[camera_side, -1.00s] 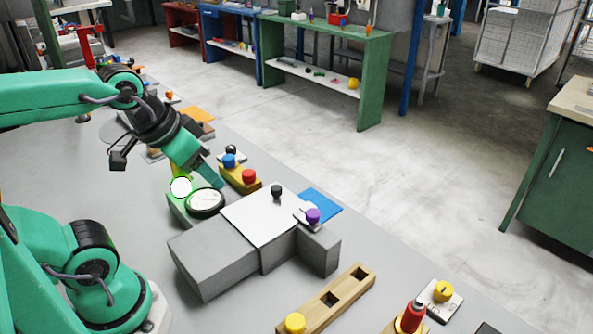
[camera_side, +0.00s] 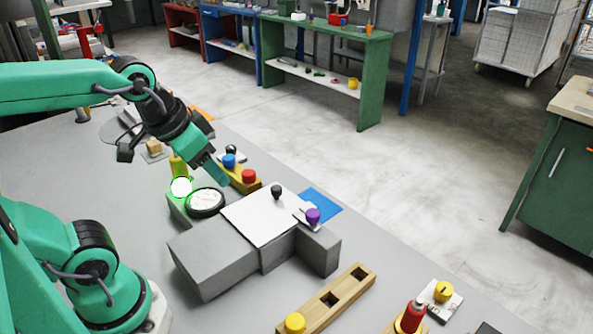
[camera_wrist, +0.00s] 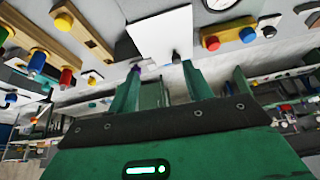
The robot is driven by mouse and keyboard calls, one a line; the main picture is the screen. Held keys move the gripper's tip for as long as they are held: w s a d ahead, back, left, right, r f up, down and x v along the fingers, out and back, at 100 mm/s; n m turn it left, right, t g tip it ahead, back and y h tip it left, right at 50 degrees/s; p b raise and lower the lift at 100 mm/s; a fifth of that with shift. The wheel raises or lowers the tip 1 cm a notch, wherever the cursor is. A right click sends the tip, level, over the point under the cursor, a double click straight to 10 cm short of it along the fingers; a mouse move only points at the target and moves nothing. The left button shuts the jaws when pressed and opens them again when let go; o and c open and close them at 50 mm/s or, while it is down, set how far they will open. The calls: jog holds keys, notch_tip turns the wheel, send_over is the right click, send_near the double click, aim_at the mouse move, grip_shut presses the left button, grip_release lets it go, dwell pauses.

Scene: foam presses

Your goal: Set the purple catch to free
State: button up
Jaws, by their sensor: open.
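The purple catch (camera_side: 312,215) is a small knob on a light plate (camera_side: 301,211) at the right arm of the grey press block (camera_side: 215,262). A white sheet or plate (camera_side: 255,216) lies on top of the block, with a black knob (camera_side: 277,190) on it. My gripper (camera_side: 217,174) is in the air to the left of and apart from the catch, near the dial. In the wrist view my gripper (camera_wrist: 162,75) has its fingers spread with nothing between them. The purple catch (camera_wrist: 136,68) shows small there, partly hidden by the left finger.
A wooden strip (camera_side: 330,300) with square holes lies in front. A blue sheet (camera_side: 322,203) lies behind the catch.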

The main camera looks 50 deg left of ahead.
jog(key=w+d+m+g, duration=0.3)
jog(key=w+d+m, duration=0.1)
jog(key=w, duration=0.4)
jog(key=m+g, duration=0.2)
jog(key=m, duration=0.2)
send_over(313, 211)
jog(key=f, duration=0.5)
jog(key=shift+s+a+f, duration=0.1)
jog(key=shift+s+f, duration=0.1)
jog(key=shift+w+f, duration=0.15)
jog(key=shift+f, duration=0.05)
jog(key=shift+f, duration=0.1)
jog(key=shift+f, duration=3.8)
